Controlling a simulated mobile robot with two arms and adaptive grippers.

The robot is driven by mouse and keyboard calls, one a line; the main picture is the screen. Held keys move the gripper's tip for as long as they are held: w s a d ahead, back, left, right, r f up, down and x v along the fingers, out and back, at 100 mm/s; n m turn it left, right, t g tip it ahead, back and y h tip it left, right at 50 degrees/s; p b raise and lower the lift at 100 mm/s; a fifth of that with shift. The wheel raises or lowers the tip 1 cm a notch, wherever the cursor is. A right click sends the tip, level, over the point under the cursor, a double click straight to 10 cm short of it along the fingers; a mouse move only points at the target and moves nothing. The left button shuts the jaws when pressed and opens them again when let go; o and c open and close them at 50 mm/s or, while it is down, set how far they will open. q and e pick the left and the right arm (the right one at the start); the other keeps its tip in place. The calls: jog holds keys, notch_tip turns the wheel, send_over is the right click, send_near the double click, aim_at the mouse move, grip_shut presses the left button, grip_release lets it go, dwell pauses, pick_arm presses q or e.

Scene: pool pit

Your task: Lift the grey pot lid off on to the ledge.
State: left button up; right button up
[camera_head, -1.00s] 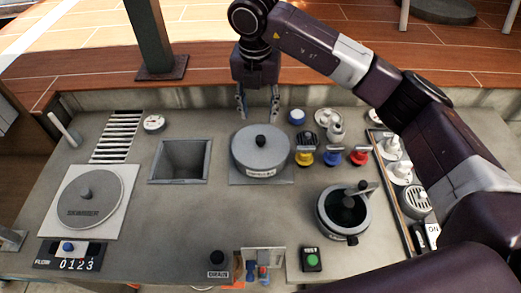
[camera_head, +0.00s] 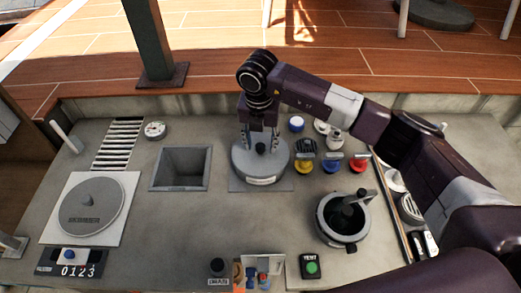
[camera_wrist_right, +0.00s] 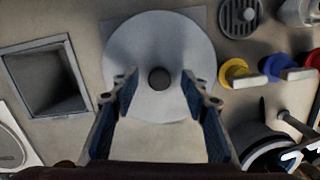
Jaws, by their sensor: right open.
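The grey round pot lid (camera_head: 247,163) with a small black knob (camera_head: 260,148) sits on a square plate in the middle of the grey counter, with a white label on its front. My right gripper (camera_head: 260,142) is over the lid, pointing down, its two fingers apart on either side of the knob. In the right wrist view the lid (camera_wrist_right: 160,45) and knob (camera_wrist_right: 159,79) show between and beyond the open fingers (camera_wrist_right: 159,88), with a gap on both sides. Nothing is held. My left gripper is not in view.
A square open pit (camera_head: 180,167) lies left of the lid. Yellow (camera_head: 305,166), blue (camera_head: 332,166) and red (camera_head: 358,165) valve handles stand close on its right. Bare counter (camera_head: 200,225) lies front left of the lid.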

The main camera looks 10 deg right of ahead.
aim_at(260, 146)
grip_shut()
dwell(0.3)
dwell(0.3)
jog(key=shift+w+r, duration=0.1)
jog(key=shift+r, duration=0.4)
notch_tip(260, 146, up, 19)
jog(key=b, duration=0.5)
